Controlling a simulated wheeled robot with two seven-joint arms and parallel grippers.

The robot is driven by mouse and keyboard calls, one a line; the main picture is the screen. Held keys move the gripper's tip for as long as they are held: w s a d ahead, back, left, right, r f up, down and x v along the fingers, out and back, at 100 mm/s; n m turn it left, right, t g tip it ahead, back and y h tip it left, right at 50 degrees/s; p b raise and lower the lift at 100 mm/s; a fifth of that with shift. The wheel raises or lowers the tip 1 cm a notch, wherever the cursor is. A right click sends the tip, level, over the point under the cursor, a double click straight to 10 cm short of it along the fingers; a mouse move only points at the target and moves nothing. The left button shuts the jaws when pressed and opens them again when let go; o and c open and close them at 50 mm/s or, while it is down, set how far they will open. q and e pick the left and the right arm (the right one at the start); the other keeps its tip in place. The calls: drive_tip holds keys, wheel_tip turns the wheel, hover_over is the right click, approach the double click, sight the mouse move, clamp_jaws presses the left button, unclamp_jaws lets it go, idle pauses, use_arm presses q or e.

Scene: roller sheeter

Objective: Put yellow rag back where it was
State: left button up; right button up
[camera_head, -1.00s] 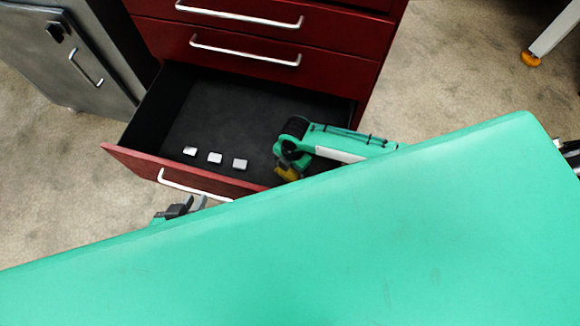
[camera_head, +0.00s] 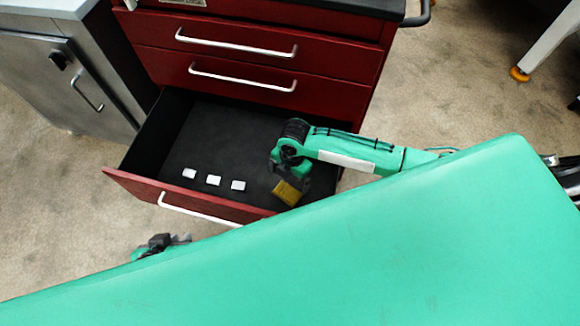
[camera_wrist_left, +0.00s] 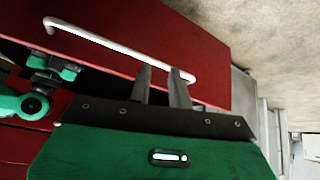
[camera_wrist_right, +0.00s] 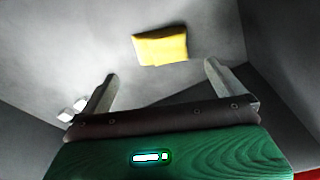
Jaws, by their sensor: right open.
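The yellow rag (camera_head: 287,193) lies in the open bottom drawer, near its front right part. In the right wrist view the rag (camera_wrist_right: 161,46) lies flat on the grey drawer floor, beyond my fingertips and apart from them. My right gripper (camera_wrist_right: 158,78) is open and empty, its fingers apart. In the head view my right arm reaches into the drawer over the rag.
The red cabinet's open drawer (camera_head: 150,189) also holds small white blocks (camera_head: 214,180) to the left of the rag. Closed drawers with handles (camera_head: 242,77) are above. A grey cabinet (camera_head: 60,75) stands at left. My own green body fills the foreground.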

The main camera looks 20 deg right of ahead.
use_arm(q)
drive_tip(key=shift+s+a+r+g+y+p, duration=0.15)
drive_tip(key=shift+s+a+g, duration=0.2)
drive_tip(key=shift+a, duration=0.15)
drive_tip(key=shift+s+a+r+g+y+p, duration=0.15)
drive_tip(key=shift+s+a+g, duration=0.1)
drive_tip(key=shift+s+a, duration=0.15)
use_arm(e)
drive_tip(key=shift+w+d+r, duration=0.1)
drive_tip(key=shift+d+r, duration=0.1)
drive_tip(key=shift+r, duration=1.8)
